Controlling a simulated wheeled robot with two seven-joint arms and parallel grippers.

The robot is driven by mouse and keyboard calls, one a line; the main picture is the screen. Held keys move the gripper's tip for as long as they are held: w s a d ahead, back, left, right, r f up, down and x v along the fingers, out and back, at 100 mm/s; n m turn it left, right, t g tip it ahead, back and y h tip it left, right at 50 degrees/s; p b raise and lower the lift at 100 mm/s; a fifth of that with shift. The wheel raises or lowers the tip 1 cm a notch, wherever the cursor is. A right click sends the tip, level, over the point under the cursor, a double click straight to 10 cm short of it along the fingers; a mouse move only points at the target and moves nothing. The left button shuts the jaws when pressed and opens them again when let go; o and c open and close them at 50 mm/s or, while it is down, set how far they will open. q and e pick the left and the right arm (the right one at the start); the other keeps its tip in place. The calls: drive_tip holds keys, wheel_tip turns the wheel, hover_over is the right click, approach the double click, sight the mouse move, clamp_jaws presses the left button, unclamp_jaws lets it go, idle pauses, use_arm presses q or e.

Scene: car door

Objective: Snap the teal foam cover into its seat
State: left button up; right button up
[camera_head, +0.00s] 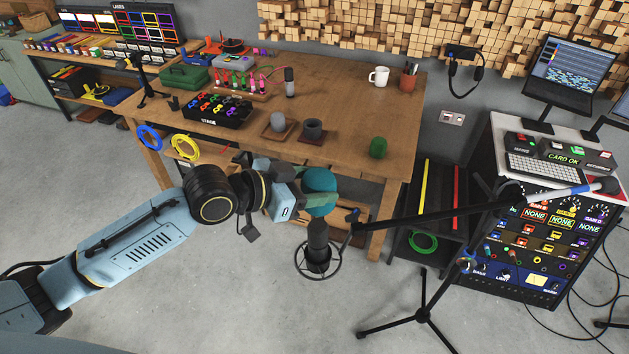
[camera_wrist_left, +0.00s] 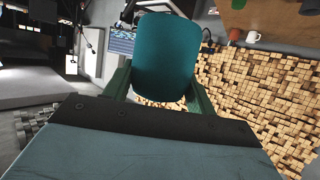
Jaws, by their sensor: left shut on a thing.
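The teal foam cover (camera_head: 320,181) is held in my left gripper (camera_head: 306,196), in front of the workbench's front edge. In the left wrist view the cover (camera_wrist_left: 167,55) sits between the two fingers of the left gripper (camera_wrist_left: 158,90), which is shut on it. A dark studio microphone (camera_head: 318,238) stands upright in a round shock mount (camera_head: 318,263) on a boom stand. In the head view the cover appears just above the microphone's top; I cannot tell whether they touch. The seat is not clearly identifiable. My right gripper is not in view.
The black boom (camera_head: 450,212) runs right from the microphone, over tripod legs (camera_head: 423,315). On the workbench (camera_head: 345,85) are a green foam piece (camera_head: 378,147), a grey one (camera_head: 278,122), a dark one (camera_head: 312,128) and a white mug (camera_head: 379,76). An equipment rack (camera_head: 545,235) stands right.

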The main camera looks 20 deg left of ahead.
sight(309, 231)
use_arm(q)
wheel_tip(309, 231, down, 4)
drive_tip(key=b, duration=0.2)
drive_tip(key=shift+f+b, duration=0.1)
drive_tip(key=shift+b, duration=0.25)
drive_tip(key=shift+f+b, duration=0.5)
drive_tip(key=shift+f, duration=0.3)
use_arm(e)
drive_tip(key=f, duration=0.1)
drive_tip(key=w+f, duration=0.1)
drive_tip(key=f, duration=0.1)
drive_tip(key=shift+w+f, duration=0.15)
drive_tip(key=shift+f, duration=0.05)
use_arm(q)
drive_tip(key=shift+p, duration=0.75)
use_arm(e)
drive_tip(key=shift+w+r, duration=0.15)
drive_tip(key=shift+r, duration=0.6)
use_arm(q)
drive_tip(key=shift+f+b, duration=2.85)
drive_tip(key=shift+f, duration=1.35)
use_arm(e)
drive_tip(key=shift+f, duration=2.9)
use_arm(q)
drive_tip(key=o, duration=1)
